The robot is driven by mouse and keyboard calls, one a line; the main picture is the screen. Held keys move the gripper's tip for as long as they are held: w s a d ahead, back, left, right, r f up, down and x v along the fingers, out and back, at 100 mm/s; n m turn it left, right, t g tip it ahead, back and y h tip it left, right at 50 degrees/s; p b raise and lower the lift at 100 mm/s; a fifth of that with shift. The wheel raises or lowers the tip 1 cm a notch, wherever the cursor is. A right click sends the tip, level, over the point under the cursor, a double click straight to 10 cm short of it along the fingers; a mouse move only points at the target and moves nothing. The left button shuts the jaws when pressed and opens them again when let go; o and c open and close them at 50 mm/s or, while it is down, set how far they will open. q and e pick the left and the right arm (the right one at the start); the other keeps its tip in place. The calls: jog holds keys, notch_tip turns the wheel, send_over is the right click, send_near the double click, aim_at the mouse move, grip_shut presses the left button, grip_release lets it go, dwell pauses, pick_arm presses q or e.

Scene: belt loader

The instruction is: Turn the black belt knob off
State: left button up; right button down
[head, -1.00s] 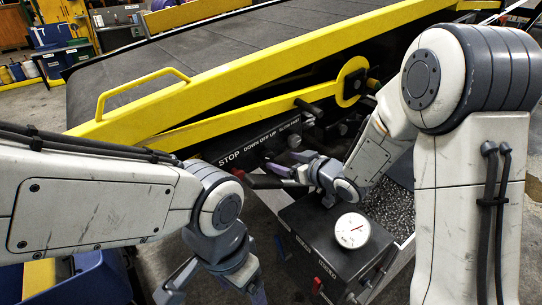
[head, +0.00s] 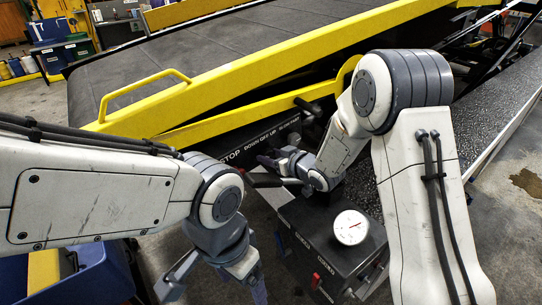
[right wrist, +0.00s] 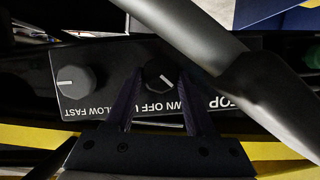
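The black belt knob (right wrist: 160,73) sits above the "DOWN OFF UP" lettering on a dark panel (right wrist: 110,100) in the right wrist view, which shows the panel upside down. Its white mark slants toward the lower right of that picture. My right gripper (right wrist: 161,80) is open, with one finger on each side of this knob; I cannot tell whether they touch it. In the head view my right gripper (head: 272,163) is at the panel and hides the knob. My left gripper (head: 213,288) is open and empty at the bottom, away from the panel.
A second dark knob (right wrist: 80,80) stands beside it over "SLOW FAST". A dark bar (right wrist: 205,45) crosses in front of the panel near the "STOP" lettering. A box with a white gauge (head: 351,228) stands below my right forearm. The yellow belt frame (head: 250,75) runs above.

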jog(key=shift+w+d+r+m+y+p, duration=0.15)
jog(key=shift+m+y+p, duration=0.25)
jog(key=shift+m+p, duration=0.3)
jog(key=shift+m+g+y+p, duration=0.4)
jog(key=shift+m+y+p, duration=0.15)
jog(key=shift+p, duration=0.4)
jog(key=shift+d+m+y+p, duration=0.15)
jog(key=shift+m+y+p, duration=0.4)
jog(key=shift+m, duration=0.3)
jog(key=shift+w+f+m+g+y+p, duration=0.15)
jog(key=shift+f+m+g+y+p, duration=0.2)
jog(key=shift+m, duration=0.55)
jog(key=shift+r, duration=0.1)
jog(key=shift+c, duration=1.3)
grip_release()
